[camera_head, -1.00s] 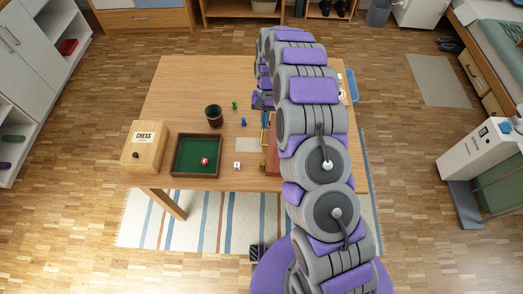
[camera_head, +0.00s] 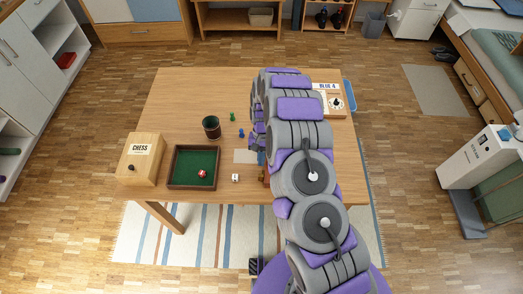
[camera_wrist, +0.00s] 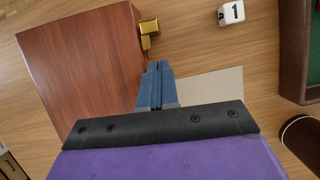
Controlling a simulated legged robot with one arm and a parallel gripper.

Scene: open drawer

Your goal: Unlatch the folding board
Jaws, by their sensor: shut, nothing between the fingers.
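The folding board (camera_wrist: 80,65) is a closed reddish-brown wooden case in the wrist view, left of my gripper. A brass latch (camera_wrist: 148,34) sits on its edge, facing the die side. My gripper (camera_wrist: 158,66) has its blue fingers pressed together and empty. The fingertips are just short of the latch in the picture; I cannot tell if they touch it. In the head view my arm hides nearly all of the board, with only a small brown part (camera_head: 262,176) showing, and my gripper (camera_head: 261,157) shows as a bit of blue beside the arm.
A white die (camera_wrist: 231,13) and a pale card (camera_wrist: 210,88) lie close by on the table. A green-lined tray (camera_head: 194,184), a dark cup (camera_head: 212,127), a chess box (camera_head: 141,159) and small pawns stand to the left. A "BLUE 4" box (camera_head: 326,101) is at back right.

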